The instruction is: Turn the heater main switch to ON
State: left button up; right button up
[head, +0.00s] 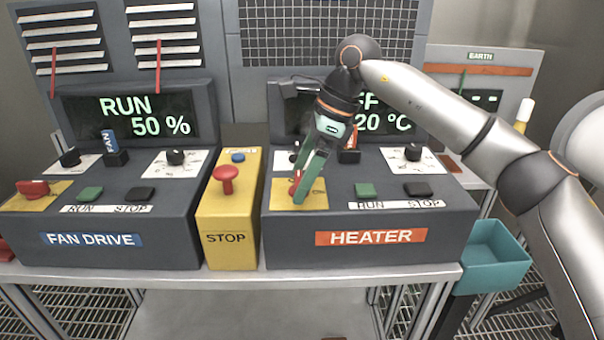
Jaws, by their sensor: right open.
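The heater box is the dark console (285,240) on the right, with an orange HEATER label (370,237). Its main switch, a small red handle (295,186) on a yellow plate (317,196), is largely covered by my right gripper (299,188). The green fingers are open and point down at the red handle, one on each side as far as I can see. Whether they touch it I cannot tell. The heater display (390,122) is partly hidden by my right arm; "FF" and "20 °C" show. My left gripper is not in view.
The fan drive box (180,235) stands left, with its own red switch (33,188) and a display reading RUN 50 %. A yellow STOP box (229,240) with a red button (227,177) stands close left of the heater. A teal bin (490,260) is at right.

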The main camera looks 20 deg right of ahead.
jog(key=shift+c, duration=1.3)
jog(key=c, duration=1)
